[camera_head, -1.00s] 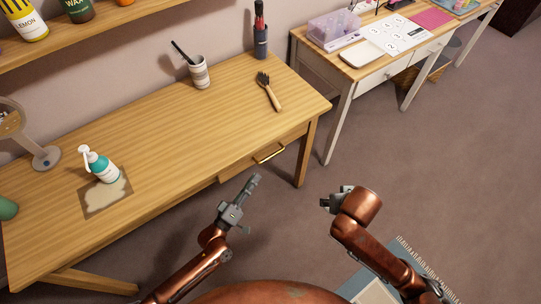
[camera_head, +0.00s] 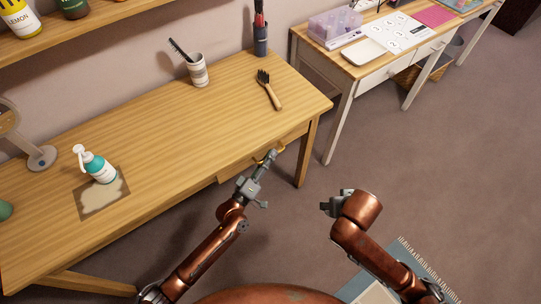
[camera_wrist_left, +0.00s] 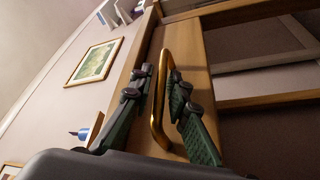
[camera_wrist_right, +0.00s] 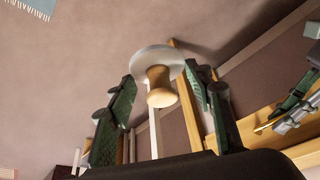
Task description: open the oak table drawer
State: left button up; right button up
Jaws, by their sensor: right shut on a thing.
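The oak table (camera_head: 150,135) has a shallow drawer (camera_head: 232,173) under its right front edge, and the drawer looks shut. Its curved brass handle (camera_head: 281,148) is partly hidden by my left gripper (camera_head: 271,156) in the head view. In the left wrist view the handle (camera_wrist_left: 158,100) passes between my left gripper's (camera_wrist_left: 160,90) two green-padded fingers, which are apart with gaps beside the bar. My right gripper (camera_head: 330,203) hangs away from the table. In the right wrist view a spool-like thing (camera_wrist_right: 160,85), white disc and tan core, sits between its fingers.
A pump bottle (camera_head: 98,166), a striped cup (camera_head: 199,71) and a brush (camera_head: 269,91) stand or lie on the oak table. A white-legged table (camera_head: 365,75) stands beyond its right end. The floor to the right is open, with a rug (camera_head: 385,277) near my base.

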pick_arm(q)
jog(key=shift+c, duration=0.5)
grip_shut()
